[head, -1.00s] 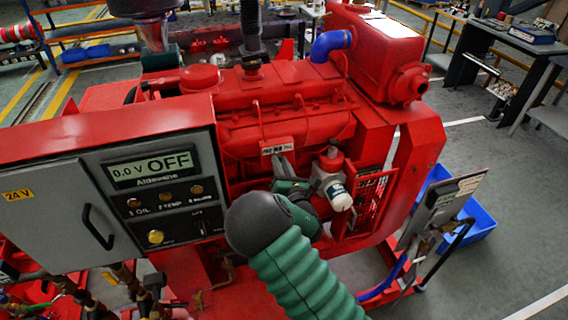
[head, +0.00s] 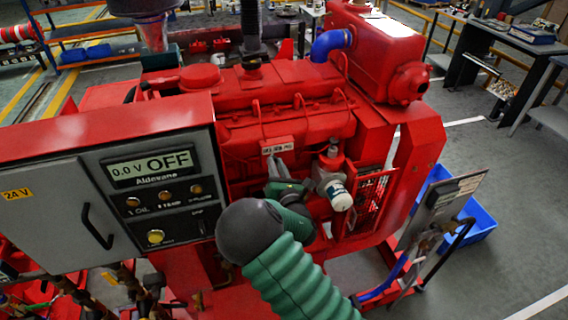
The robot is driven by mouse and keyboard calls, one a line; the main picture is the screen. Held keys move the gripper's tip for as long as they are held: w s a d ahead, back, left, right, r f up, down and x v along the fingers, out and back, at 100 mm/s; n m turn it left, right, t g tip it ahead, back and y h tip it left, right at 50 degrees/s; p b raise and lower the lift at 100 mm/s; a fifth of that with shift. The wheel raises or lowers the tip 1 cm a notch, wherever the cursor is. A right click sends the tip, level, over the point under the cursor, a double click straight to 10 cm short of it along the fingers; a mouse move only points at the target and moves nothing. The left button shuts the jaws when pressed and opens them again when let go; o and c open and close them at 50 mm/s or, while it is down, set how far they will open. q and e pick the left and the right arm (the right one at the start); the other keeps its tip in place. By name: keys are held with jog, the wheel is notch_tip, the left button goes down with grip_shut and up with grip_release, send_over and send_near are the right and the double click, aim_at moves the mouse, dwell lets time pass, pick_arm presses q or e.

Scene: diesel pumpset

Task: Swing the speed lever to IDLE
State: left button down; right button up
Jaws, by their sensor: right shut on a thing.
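The red diesel engine (head: 290,110) fills the middle of the head view. A small pale label plate (head: 277,147) sits on its side. My right gripper (head: 274,168) is just below this plate, its grey fingers pointing up at the engine side. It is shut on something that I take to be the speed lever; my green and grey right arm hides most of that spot. The lever's position against its marks cannot be read. My left gripper is not in view.
A white filter (head: 338,195) stands close to the right of my gripper. The control panel (head: 155,185) reading OFF is at the left. A red mesh guard (head: 370,200) and a blue bin (head: 470,225) are at the right.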

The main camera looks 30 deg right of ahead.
jog(key=shift+a+f, duration=0.1)
jog(key=shift+a, duration=0.05)
jog(key=shift+w+a+f, duration=0.1)
jog(key=shift+a+f, duration=0.1)
jog(key=shift+a, duration=0.15)
jog(key=o, duration=0.6)
jog(key=shift+v, duration=3.05)
